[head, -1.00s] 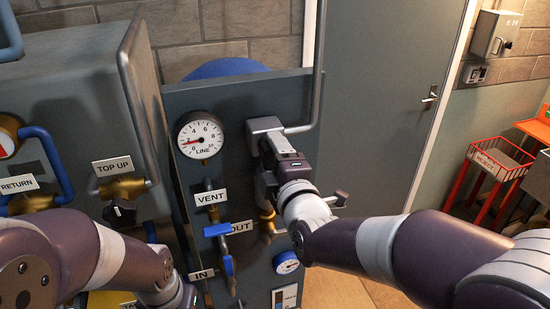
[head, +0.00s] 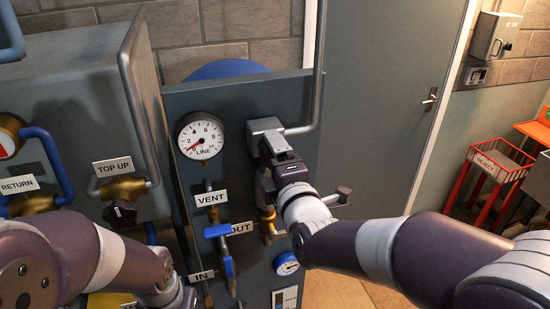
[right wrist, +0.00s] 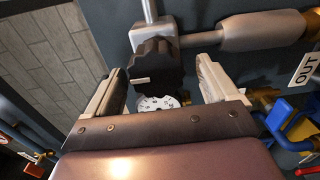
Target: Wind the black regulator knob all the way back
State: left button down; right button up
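The black regulator knob (right wrist: 155,62) sits below a grey metal body in the right wrist view and has a pale mark on its side. My right gripper (right wrist: 162,66) has one finger on each side of it, with a visible gap on both sides. In the head view my right gripper (head: 268,150) is at the grey regulator body (head: 264,126) and hides the knob. The LINE gauge (head: 200,136) has its red needle pointing to the lower left, near the bottom of the scale. My left arm shows at lower left, but its fingers are out of sight.
A small blue-rimmed gauge (head: 287,264) is below my right wrist. A grey pipe (head: 318,70) rises beside the regulator. A red REJECT stand (head: 492,170) is far right.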

jog(key=shift+r, duration=0.1)
jog(key=shift+s, duration=0.1)
jog(key=p+v, duration=1)
jog(key=v, duration=0.2)
jog(key=shift+s, duration=0.3)
jog(key=shift+d, duration=0.1)
